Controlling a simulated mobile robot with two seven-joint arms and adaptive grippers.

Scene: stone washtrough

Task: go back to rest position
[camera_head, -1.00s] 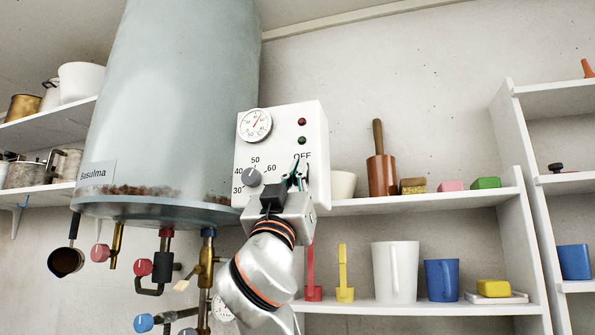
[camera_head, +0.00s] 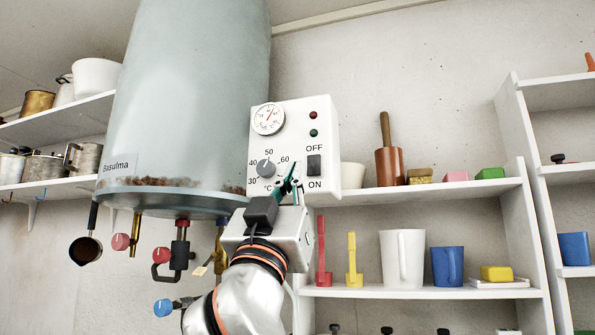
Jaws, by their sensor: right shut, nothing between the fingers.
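My right gripper (camera_head: 290,180) is raised in front of the heater's white control box (camera_head: 324,125). Its dark green fingers point up, shut with nothing between them. They overlap the lower part of the box in the picture, just left of the black OFF/ON switch (camera_head: 314,165). The switch is in plain view, and I cannot tell how far the fingers are from the box. My left gripper is not in view.
A large grey boiler (camera_head: 185,90) hangs at left, with valves and pipes (camera_head: 182,255) below it. A pan (camera_head: 85,250) hangs beside them. Shelves at right hold a white pitcher (camera_head: 402,258), a blue mug (camera_head: 448,266) and small blocks.

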